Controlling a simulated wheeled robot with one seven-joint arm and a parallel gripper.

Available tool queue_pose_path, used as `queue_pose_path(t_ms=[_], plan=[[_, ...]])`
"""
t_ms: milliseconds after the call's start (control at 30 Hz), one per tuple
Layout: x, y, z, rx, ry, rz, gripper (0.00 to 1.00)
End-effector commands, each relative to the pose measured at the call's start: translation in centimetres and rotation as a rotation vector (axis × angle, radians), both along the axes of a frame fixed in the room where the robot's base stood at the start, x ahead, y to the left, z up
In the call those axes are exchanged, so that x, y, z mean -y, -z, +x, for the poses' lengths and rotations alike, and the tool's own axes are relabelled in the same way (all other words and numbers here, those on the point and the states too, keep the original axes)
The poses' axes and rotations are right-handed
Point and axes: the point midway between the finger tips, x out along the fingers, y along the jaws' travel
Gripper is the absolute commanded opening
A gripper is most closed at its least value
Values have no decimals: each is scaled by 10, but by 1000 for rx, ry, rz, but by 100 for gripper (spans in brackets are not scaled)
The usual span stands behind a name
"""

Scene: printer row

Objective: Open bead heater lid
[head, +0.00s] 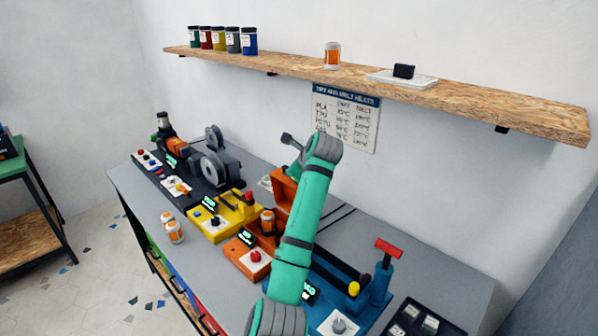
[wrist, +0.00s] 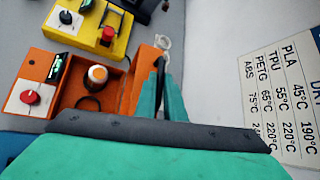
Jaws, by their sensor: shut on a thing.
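The bead heater is an orange box (wrist: 40,70) with a dial and a green display on its front. It also shows in the head view (head: 243,262). Its orange lid (wrist: 143,72) stands raised at the back edge, and in the head view (head: 283,187) it sticks up beside my arm. An orange jar with a white cap (wrist: 98,74) sits in the open well, next to a dark ring. My gripper (wrist: 160,72) is shut at the lid, with its fingers along the lid's wall-side edge; the exact contact is hard to see. In the head view my arm hides much of it.
A yellow machine (head: 225,218) stands left of the heater, a blue press with a red handle (head: 375,280) to the right. Two orange jars (head: 174,232) stand at the bench's front edge. A chart (head: 345,117) and shelf (head: 450,85) are on the wall.

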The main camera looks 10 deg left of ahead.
Motion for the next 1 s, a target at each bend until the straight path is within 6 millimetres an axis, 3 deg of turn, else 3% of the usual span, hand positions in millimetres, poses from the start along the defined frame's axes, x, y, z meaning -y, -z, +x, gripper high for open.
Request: queue_pose_path(t_ms=[433,467,500,833,1000], plan=[[2,6,0,-11,2,-5,0],[2,6,0,-11,2,-5,14],[2,6,0,-10,1,-4,17],[1,1,0,-2,1,-2,17],[7,-11,-11,1,1,-2,17]])
